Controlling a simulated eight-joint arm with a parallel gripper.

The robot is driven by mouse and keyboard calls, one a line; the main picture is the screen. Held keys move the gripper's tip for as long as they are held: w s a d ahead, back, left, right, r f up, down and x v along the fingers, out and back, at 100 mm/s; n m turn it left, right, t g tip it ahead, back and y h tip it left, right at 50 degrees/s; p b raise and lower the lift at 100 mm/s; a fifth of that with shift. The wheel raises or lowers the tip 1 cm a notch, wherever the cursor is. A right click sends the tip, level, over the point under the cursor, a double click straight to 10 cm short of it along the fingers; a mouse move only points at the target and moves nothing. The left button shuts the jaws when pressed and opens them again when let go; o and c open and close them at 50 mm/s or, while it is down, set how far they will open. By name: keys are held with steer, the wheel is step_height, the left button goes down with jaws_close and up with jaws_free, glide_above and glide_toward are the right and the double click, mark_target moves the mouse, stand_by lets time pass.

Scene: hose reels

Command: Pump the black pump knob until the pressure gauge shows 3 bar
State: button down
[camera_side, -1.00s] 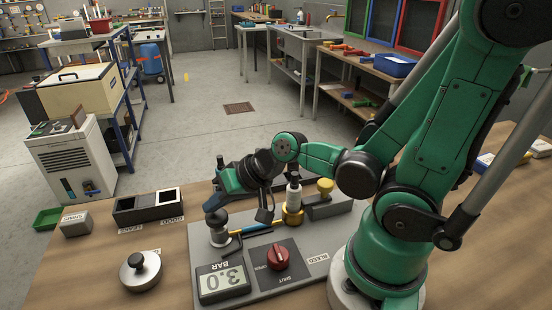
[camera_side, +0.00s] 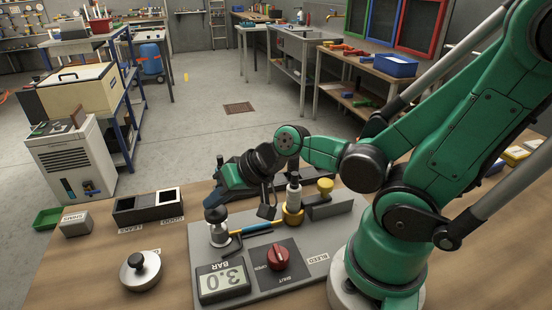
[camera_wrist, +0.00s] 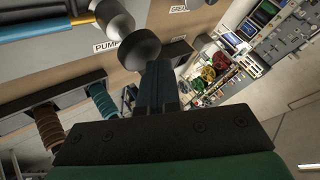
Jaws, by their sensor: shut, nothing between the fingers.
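The black pump knob (camera_side: 215,214) stands upright on its light collar at the panel's left end. In the wrist view the knob (camera_wrist: 132,47) shows just beyond my fingertips, beside the PUMP label. My gripper (camera_side: 212,200) is shut and empty, its tips right at the knob's top; I cannot tell whether they touch it. The fingers also show in the wrist view (camera_wrist: 158,72). The pressure gauge (camera_side: 223,281) at the panel's front left shows the digits 3 and 0 under BAR. Its lettering looks turned around, so their order is unsure.
A red bleed knob (camera_side: 278,257) sits beside the gauge. A dark two-slot box (camera_side: 148,207) and a round steel lidded weight (camera_side: 140,270) stand left of the panel (camera_side: 330,240).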

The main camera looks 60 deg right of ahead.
mark_target(223, 213)
steer(key=shift+s+a+r, duration=0.1)
steer(key=shift+s+r, duration=0.55)
steer(key=shift+r, duration=0.05)
steer(key=shift+r, duration=0.15)
steer(key=shift+w+r, duration=0.1)
steer(key=shift+r, duration=2.35)
steer(key=n+h, duration=0.1)
steer(key=d+f+n+g+h, duration=0.1)
steer(key=n, duration=0.1)
steer(key=d+n+h, duration=0.1)
steer(key=shift+d+f+n+g, duration=0.25)
steer(key=shift+f+n+g, duration=0.05)
steer(key=shift+f+n, duration=0.1)
